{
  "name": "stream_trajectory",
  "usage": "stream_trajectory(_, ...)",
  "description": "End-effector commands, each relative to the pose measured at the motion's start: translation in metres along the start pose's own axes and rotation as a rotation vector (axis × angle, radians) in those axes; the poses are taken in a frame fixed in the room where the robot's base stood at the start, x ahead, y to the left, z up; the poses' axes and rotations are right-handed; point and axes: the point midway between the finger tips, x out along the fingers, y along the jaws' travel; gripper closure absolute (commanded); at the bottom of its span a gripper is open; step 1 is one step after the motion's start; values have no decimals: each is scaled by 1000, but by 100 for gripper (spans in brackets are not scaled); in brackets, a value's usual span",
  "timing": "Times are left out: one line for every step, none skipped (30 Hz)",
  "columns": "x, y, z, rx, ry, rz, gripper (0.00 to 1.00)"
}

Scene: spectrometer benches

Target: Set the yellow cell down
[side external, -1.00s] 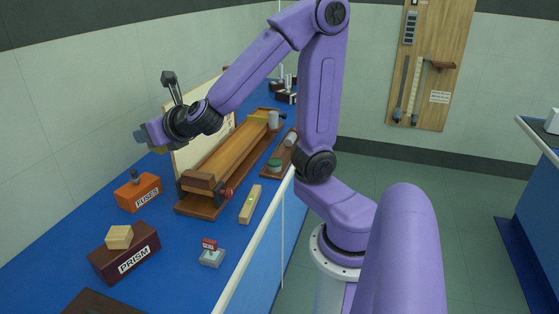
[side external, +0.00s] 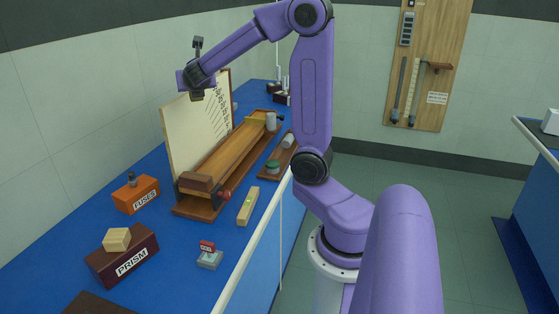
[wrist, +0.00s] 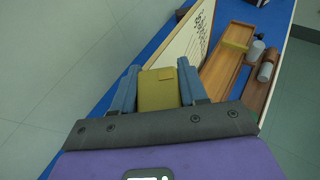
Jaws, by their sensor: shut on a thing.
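In the side external view my gripper (side external: 184,84) is raised high above the blue bench, near the top of the white board.
An orange FUSES box (side external: 137,195), a PRISM box (side external: 122,263) with a tan block (side external: 117,239), a spirit level (side external: 248,207) and a small red-topped device (side external: 209,255) stand nearer. Blue bench lies bare between them.

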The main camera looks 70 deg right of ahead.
Motion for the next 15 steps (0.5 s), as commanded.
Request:
stream_trajectory(13, -17, 6, 19, -1, -46, 93)
stream_trajectory(19, -27, 8, 29, -1, -71, 93)
stream_trajectory(28, -40, 12, 42, -1, -103, 93)
stream_trajectory(34, -50, 14, 52, -1, -127, 93)
stream_trajectory(40, -60, 17, 62, -1, -151, 93)
stream_trajectory(48, -75, 20, 75, -1, -183, 93)
stream_trajectory(53, -86, 22, 85, -1, -207, 93)
stream_trajectory(58, -97, 24, 95, -2, -232, 93)
stream_trajectory(64, -112, 26, 107, -2, -264, 93)
stream_trajectory(69, -124, 28, 117, -2, -287, 93)
stream_trajectory(73, -136, 30, 127, -2, -311, 93)
stream_trajectory(78, -151, 32, 140, -2, -342, 93)
stream_trajectory(81, -163, 33, 149, -2, -365, 93)
stream_trajectory(84, -175, 34, 158, -2, -387, 93)
stream_trajectory(88, -189, 35, 169, -2, -414, 93)
